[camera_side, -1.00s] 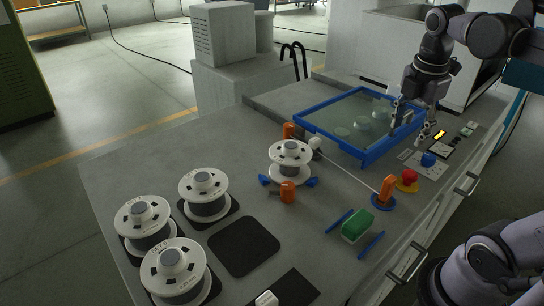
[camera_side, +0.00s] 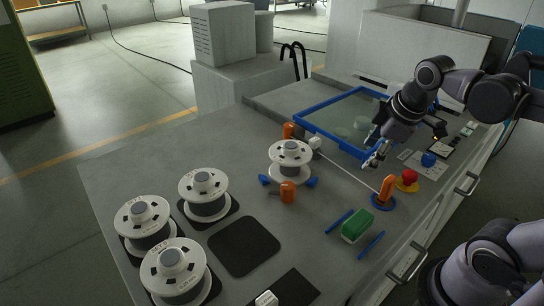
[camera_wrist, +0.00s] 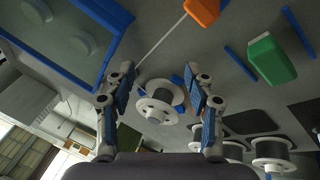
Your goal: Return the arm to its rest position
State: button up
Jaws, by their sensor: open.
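My gripper (camera_side: 374,152) is open and empty. In the side view it hangs in the air over the near edge of the blue-framed glass lid (camera_side: 345,141), with its fingers tilted down and to the left. In the wrist view the two blue-padded fingers of my gripper (camera_wrist: 168,88) stand well apart. A white spool (camera_wrist: 158,102) shows between and beyond them, not touched as far as I can tell. That spool also shows in the side view (camera_side: 290,150), mounted between orange posts. My arm partly hides the right side of the lid.
Several white spools (camera_side: 204,182) stand on dark pads at the left. A green block (camera_side: 357,225) lies between blue rails. An orange post (camera_side: 387,187), a red button (camera_side: 409,176) and a blue knob (camera_side: 428,159) stand near the right edge. An empty dark pad (camera_side: 244,246) lies at the front.

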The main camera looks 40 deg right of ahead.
jog(key=a+f+m, duration=0.1)
jog(key=m, duration=0.1)
jog(key=a+f+m+t, duration=0.1)
jog(key=a+m, duration=0.1)
jog(key=w+a+f+m+t+y, duration=0.1)
jog(key=a, duration=0.1)
jog(key=shift+a+m, duration=0.15)
jog(key=shift+m, duration=0.25)
jog(key=shift+w+a+f+m+t, duration=0.15)
jog(key=shift+a+f+m+t, duration=0.25)
jog(key=shift+a+m, duration=0.25)
